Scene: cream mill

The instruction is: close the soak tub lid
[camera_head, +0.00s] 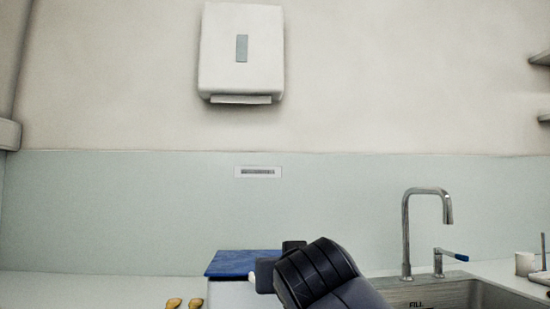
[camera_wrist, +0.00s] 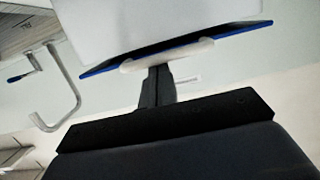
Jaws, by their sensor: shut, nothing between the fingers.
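The soak tub is a white box (camera_wrist: 175,22) with a blue lid (camera_head: 243,262) on top, on the counter at the bottom centre of the head view. The lid lies across the tub's top and looks nearly flat; I cannot tell whether it is fully seated. In the wrist view, which is upside down, the lid shows as a thin blue edge with a white handle (camera_wrist: 168,56). My gripper (camera_wrist: 158,72) is shut and empty, its dark fingertips at the handle, seemingly touching it. My dark wrist hides the tub's right side in the head view.
A tap (camera_head: 406,230) stands over a sink (camera_head: 440,292) to the right. Small tan objects (camera_head: 173,303) lie left of the tub. A white cup (camera_head: 525,264) stands at the far right. A white dispenser (camera_head: 241,55) hangs on the wall above. The counter's left is clear.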

